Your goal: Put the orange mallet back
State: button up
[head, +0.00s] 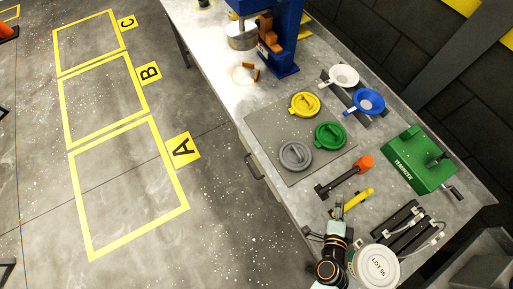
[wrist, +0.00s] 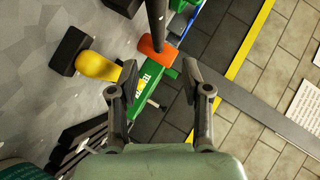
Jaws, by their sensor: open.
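The orange mallet (head: 364,162) lies on the grey bench, right of the mat; its orange head points up and right and its dark handle runs down and left to a black block. In the wrist view its orange head (wrist: 157,49) is beyond my fingertips, with the dark handle running out at the top edge. My gripper (wrist: 160,82) is open, with nothing between its fingers. In the head view it is near the bench's front edge, below the mallet and apart from it.
A yellow-handled tool (head: 359,198) with a black end lies beside the mallet. Several lids lie on the mat (head: 265,125). Funnels (head: 369,101) and a blue press (head: 281,38) are farther back.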

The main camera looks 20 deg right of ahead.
jog(key=w+r+n, duration=0.1)
jog(key=w, duration=0.1)
jog(key=w+a+r+n+t+y, duration=0.1)
jog(key=w+r, duration=0.1)
jog(key=w+a+r+n+y, duration=0.1)
jog(key=w+n, duration=0.1)
jog(key=shift+w+a+r+t, duration=0.25)
jog(key=shift+w+r+t, duration=0.05)
jog(key=shift+w+t, duration=0.1)
jog(key=w+a+r+n+t+y, duration=0.1)
jog(key=w+a+r+n+y, duration=0.2)
jog(key=w+a+r+n, duration=0.5)
jog(key=w+a+r+n+t+y, duration=0.1)
jog(key=w+a+r+n+y, duration=0.2)
jog(key=w+a+r+n, duration=0.45)
jog(key=s+a+r+n+y, duration=0.1)
jog(key=s+a+r+n, duration=0.1)
jog(key=a+r, duration=0.6)
jog(key=a, duration=0.6)
jog(key=shift+s+g+y, duration=0.4)
jog(key=shift+r+n, duration=0.1)
jog(key=shift+n, duration=0.15)
notch_tip(320, 180, up, 24)
jog(key=p, duration=2.3)
jog(key=shift+d+f+p, duration=0.15)
jog(key=shift+f+p, duration=0.05)
jog(key=shift+p, duration=0.15)
